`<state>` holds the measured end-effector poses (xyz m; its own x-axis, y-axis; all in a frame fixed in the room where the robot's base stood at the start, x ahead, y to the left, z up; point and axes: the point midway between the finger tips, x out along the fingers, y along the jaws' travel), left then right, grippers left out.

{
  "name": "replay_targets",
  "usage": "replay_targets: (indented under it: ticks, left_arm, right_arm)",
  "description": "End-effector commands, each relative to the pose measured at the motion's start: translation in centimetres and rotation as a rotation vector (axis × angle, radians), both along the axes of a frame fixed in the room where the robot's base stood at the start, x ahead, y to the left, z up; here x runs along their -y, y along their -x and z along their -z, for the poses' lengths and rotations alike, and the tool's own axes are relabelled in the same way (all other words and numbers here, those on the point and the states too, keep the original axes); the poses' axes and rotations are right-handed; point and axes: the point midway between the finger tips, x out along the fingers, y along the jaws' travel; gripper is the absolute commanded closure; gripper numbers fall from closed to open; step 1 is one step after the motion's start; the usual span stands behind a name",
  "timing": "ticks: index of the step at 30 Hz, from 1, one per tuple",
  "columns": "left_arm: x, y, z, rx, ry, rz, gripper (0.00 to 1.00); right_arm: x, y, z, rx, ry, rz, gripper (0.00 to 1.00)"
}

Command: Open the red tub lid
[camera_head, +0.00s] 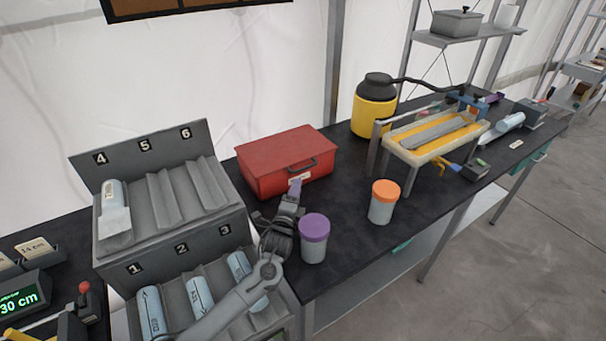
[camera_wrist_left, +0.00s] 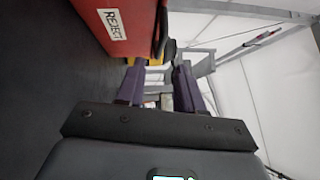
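The red tub (camera_head: 285,170) stands on the black bench, its flat red lid (camera_head: 285,147) shut. A dark handle (camera_head: 303,168) and a white label are on its front. In the left wrist view the tub (camera_wrist_left: 125,30) fills the upper left, with the label "REJECT" (camera_wrist_left: 112,20) and the dark handle (camera_wrist_left: 163,35) at its edge. My left gripper (camera_head: 295,186) is in front of the tub, just below the handle. Its purple fingers (camera_wrist_left: 156,78) are spread with no object held; whether they touch the tub cannot be told. My right gripper is not in view.
A purple-lidded jar (camera_head: 314,240) stands close beside my left wrist, and an orange-lidded jar (camera_head: 383,203) farther right. A grey numbered rack (camera_head: 165,200) is to the left. A yellow canister (camera_head: 374,108) stands behind right. Bare bench lies between tub and orange-lidded jar.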

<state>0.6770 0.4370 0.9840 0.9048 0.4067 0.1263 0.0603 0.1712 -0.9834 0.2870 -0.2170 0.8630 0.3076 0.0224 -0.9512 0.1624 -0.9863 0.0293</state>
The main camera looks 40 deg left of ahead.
Motion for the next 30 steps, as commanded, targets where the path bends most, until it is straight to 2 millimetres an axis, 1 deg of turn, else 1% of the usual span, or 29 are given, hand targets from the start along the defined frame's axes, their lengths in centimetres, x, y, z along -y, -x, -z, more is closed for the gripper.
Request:
replay_targets:
  ticks: [1,15,21,30]
  left_arm:
    - [-0.3,-0.5,0.2,0.003,-0.001,-0.002,0.64]
    - [-2.9,-6.3,-0.4,0.004,0.001,-0.001,0.64]
    - [-3.6,-7.9,-0.8,0.001,0.001,-0.001,0.64]
    - [-3.9,-8.8,-1.2,0.000,0.000,0.000,0.64]
  right_arm:
    - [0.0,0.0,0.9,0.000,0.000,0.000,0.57]
    - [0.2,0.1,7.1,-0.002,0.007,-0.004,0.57]
    - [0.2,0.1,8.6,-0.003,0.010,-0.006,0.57]
    - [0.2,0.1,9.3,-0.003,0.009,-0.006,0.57]
